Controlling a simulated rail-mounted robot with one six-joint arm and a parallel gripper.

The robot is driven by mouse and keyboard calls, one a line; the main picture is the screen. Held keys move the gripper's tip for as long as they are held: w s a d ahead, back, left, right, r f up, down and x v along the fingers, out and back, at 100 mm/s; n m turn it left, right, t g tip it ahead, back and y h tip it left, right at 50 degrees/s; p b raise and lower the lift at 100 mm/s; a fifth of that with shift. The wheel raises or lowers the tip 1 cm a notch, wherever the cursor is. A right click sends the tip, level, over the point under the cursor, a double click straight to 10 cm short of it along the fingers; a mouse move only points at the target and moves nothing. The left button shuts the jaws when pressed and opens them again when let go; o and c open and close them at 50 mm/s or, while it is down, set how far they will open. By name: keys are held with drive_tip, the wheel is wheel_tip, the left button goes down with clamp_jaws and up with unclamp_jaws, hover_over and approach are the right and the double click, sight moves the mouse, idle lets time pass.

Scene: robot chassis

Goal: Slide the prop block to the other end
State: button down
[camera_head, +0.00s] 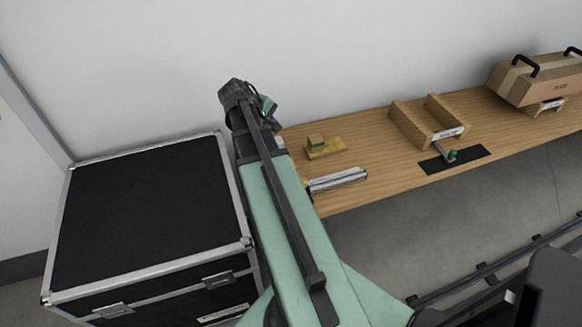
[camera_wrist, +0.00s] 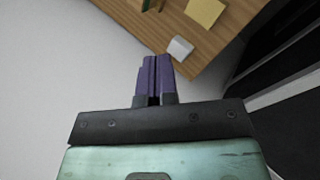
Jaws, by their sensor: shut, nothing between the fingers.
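My gripper shows in the wrist view (camera_wrist: 155,60) with its two purple fingers together and nothing between them. In the head view the far end of my arm is raised near the wall, by the bench's left end, and the fingertips cannot be made out. A small wooden block with a green part (camera_head: 315,142) sits at the left of a yellow pad (camera_head: 337,147) on the bench. The pad also shows in the wrist view (camera_wrist: 205,11). A small white block (camera_wrist: 180,48) lies near the bench edge, beyond my fingertips. I cannot tell which piece is the prop block.
The wooden bench (camera_head: 375,150) runs rightward along the wall. A silver rail-like bar (camera_head: 338,180) lies near its front edge, partly behind my arm. A wooden cradle (camera_head: 428,122), a black mat (camera_head: 455,159) and a cardboard box (camera_head: 538,79) are farther right. A black case (camera_head: 150,215) stands left.

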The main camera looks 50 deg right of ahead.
drive_tip(key=s+d+f+n+g+h+b, duration=0.1)
drive_tip(key=d+f+b, duration=0.2)
drive_tip(key=d, duration=0.2)
drive_tip(key=s+d+f+n+g+h+b, duration=0.1)
drive_tip(key=s+d+f+b, duration=0.1)
drive_tip(key=d, duration=0.4)
drive_tip(key=s+d+f+g+h+b, duration=0.1)
drive_tip(key=d+f+b, duration=0.3)
drive_tip(key=d+f, duration=0.1)
drive_tip(key=shift+s+d+n+b, duration=0.25)
drive_tip(key=shift+s+n+b, duration=0.15)
drive_tip(key=s+d+n+g+h+b, duration=0.4)
drive_tip(key=d+b, duration=0.3)
drive_tip(key=d, duration=0.5)
wheel_tip(320, 180, up, 3)
drive_tip(key=n+h, duration=0.2)
drive_tip(key=n, duration=0.3)
hover_over(309, 139)
drive_tip(key=v, duration=0.3)
drive_tip(key=f+b, duration=0.6)
drive_tip(key=f, duration=0.1)
drive_tip(key=f+b, duration=0.3)
drive_tip(key=b, duration=0.1)
drive_tip(key=shift+a+f, duration=0.3)
drive_tip(key=shift+s+d+r, duration=0.2)
drive_tip(key=shift+s+d, duration=0.05)
drive_tip(key=shift+d, duration=0.2)
